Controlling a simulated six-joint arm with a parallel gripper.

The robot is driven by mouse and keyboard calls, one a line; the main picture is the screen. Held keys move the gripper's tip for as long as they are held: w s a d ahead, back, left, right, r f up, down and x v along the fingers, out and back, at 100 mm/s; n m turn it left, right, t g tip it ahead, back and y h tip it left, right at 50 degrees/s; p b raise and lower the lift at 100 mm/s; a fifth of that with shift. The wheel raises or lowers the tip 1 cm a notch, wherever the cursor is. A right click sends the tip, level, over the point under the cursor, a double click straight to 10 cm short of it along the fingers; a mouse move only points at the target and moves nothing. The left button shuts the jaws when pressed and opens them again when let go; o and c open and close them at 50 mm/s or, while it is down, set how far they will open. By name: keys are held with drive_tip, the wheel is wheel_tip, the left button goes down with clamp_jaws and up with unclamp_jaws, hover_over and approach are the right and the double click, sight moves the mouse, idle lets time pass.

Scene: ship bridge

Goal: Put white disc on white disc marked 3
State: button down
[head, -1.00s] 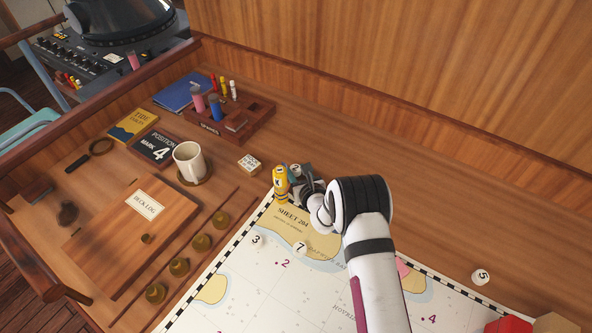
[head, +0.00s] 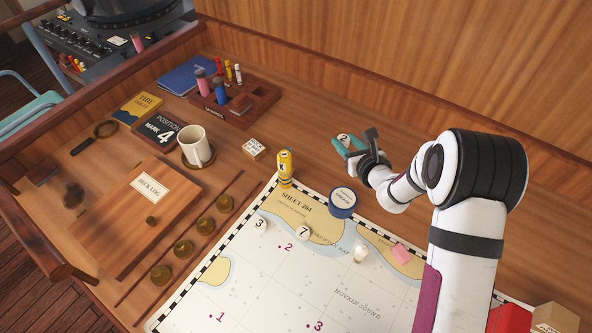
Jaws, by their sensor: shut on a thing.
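My gripper (head: 350,146) is at the back of the desk, right of the yellow bottle. It is shut on a white disc (head: 344,138) that seems to be marked 2, held between teal fingertips. I cannot tell how high it is above the wood. The white disc marked 3 (head: 261,223) lies on the chart's upper left part, in front and to the left of my gripper. Another white disc, marked 7 (head: 303,232), lies on the chart just right of it.
The yellow bottle (head: 285,168) stands at the chart's top corner, between my gripper and the disc marked 3. A mug (head: 196,146) stands left.

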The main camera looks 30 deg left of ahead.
drive_tip(key=s+d+r+n+g+y, duration=0.15)
drive_tip(key=s+n+g, duration=0.25)
drive_tip(key=s, duration=0.6)
drive_tip(key=s+d+r+n+g+y, duration=0.15)
drive_tip(key=s+n+g, duration=0.25)
drive_tip(key=s, duration=0.6)
hover_over(265, 231)
drive_tip(key=shift+g, duration=0.3)
drive_tip(key=f, duration=0.7)
drive_tip(key=shift+w+d+f, duration=0.15)
drive_tip(key=shift+w+d, duration=0.05)
drive_tip(key=shift+d, duration=0.15)
drive_tip(key=f, duration=0.4)
drive_tip(key=shift+s+a, duration=0.15)
drive_tip(key=shift+a, duration=0.2)
drive_tip(key=shift+f, duration=0.25)
drive_tip(key=shift+c, duration=2.3)
unclamp_jaws()
drive_tip(key=shift+f, duration=0.1)
